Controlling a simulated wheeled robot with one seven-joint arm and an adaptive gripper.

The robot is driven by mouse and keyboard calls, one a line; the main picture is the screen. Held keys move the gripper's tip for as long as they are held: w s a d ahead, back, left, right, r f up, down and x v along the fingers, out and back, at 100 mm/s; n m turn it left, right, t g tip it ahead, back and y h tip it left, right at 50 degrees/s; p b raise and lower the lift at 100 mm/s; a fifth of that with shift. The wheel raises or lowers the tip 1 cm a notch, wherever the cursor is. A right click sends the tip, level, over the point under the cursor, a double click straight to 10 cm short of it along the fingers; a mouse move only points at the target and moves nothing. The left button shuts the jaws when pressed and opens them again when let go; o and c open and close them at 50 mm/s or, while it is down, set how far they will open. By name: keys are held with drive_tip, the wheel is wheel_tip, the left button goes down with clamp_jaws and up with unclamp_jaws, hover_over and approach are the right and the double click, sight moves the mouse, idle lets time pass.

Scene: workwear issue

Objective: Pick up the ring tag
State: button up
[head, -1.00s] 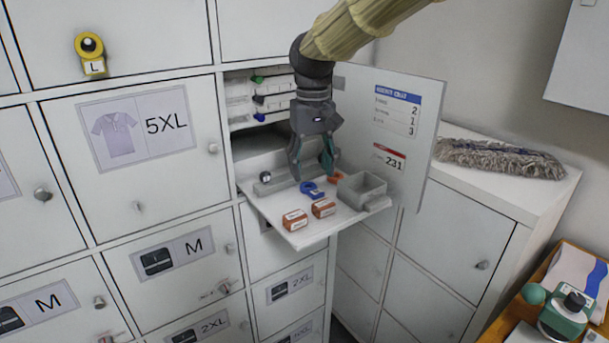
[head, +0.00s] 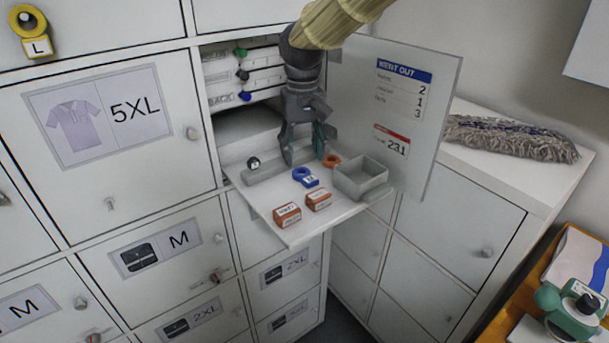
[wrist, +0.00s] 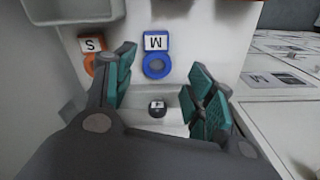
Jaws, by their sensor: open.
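Several ring tags show. A blue ring tag marked M (head: 305,177) lies on the fold-down shelf; in the wrist view it (wrist: 155,67) lies ahead, between the lines of the fingers. An orange ring tag marked S (head: 332,161) lies beside it, and in the wrist view it (wrist: 91,66) is left of the fingers. A yellow ring tag marked L (head: 30,25) hangs on a locker door at the upper left. My gripper (head: 305,153) points down over the shelf's back part, behind the blue tag. It is open and empty. Its height above the shelf is hard to tell.
The shelf (head: 290,232) also holds two orange-brown boxes (head: 288,214), a grey open bin (head: 360,178) and a low bar with a black knob (head: 253,162). An open door (head: 440,120) stands close on the right. Small drawers (head: 240,75) sit behind the arm.

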sight(301, 166)
drive_tip(key=w+f, duration=0.1)
drive_tip(key=w+f+p, duration=0.1)
drive_tip(key=f, duration=0.1)
drive_tip(key=shift+w+a+f, duration=0.1)
drive_tip(key=shift+w+f, duration=0.15)
drive_tip(key=shift+w, duration=0.1)
drive_tip(key=shift+s+f+p, duration=0.4)
drive_tip(key=shift+s+f, duration=0.55)
drive_tip(key=shift+f, duration=0.05)
drive_tip(key=shift+w+f, duration=0.4)
drive_tip(key=shift+w, duration=0.2)
drive_tip(key=shift+c, duration=0.7)
drive_tip(key=shift+s+a+r, duration=0.1)
drive_tip(key=shift+s+r, duration=0.15)
drive_tip(key=shift+r, duration=0.05)
drive_tip(key=c, duration=0.4)
drive_tip(key=shift+w, duration=0.15)
drive_tip(key=shift+c, duration=0.2)
